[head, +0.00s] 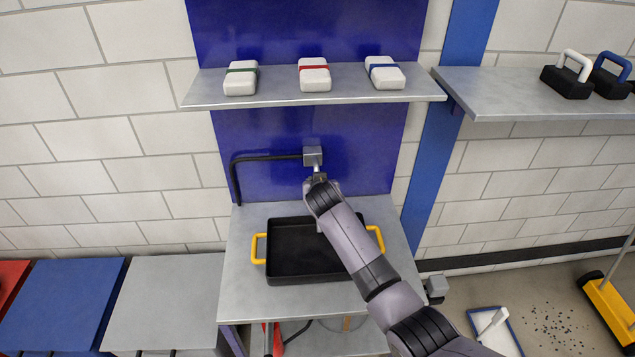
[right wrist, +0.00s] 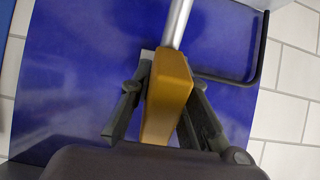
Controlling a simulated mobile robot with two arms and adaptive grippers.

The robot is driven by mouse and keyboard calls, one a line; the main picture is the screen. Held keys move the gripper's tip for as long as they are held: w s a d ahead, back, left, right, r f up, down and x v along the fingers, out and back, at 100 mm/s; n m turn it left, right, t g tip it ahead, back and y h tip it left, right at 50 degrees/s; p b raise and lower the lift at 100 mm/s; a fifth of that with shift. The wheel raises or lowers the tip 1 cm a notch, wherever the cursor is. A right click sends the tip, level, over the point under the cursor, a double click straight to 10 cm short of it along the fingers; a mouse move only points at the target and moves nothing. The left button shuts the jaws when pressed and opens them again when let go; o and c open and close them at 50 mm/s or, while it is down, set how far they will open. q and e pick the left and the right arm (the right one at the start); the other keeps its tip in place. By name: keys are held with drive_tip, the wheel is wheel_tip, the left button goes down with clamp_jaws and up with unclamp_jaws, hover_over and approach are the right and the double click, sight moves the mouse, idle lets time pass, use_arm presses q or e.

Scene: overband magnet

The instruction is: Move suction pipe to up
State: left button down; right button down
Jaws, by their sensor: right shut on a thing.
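A black pipe (head: 265,157) runs along the blue back panel and bends down at its left end. Its right end meets a small grey box (head: 312,156). A short metal rod (head: 316,168) sticks out below the box. In the right wrist view the silver rod (right wrist: 178,22) ends in an orange handle (right wrist: 166,98), and the black pipe (right wrist: 262,60) shows at the right. My right gripper (head: 318,180) is at the rod's lower end. Its fingers (right wrist: 170,78) are on both sides of the orange handle, shut on it. My left gripper is not in view.
A black tray (head: 295,279) with yellow handles sits on the grey table (head: 242,300) below my right arm. A shelf (head: 420,91) with three white blocks juts out above the box. Another shelf (head: 490,95) is at the right.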

drive_tip(key=shift+r, duration=0.25)
idle(0.3)
drive_tip(key=c, duration=1.5)
unclamp_jaws()
drive_tip(key=v, duration=1.2)
drive_tip(key=shift+w+r, duration=0.1)
drive_tip(key=shift+r, duration=0.05)
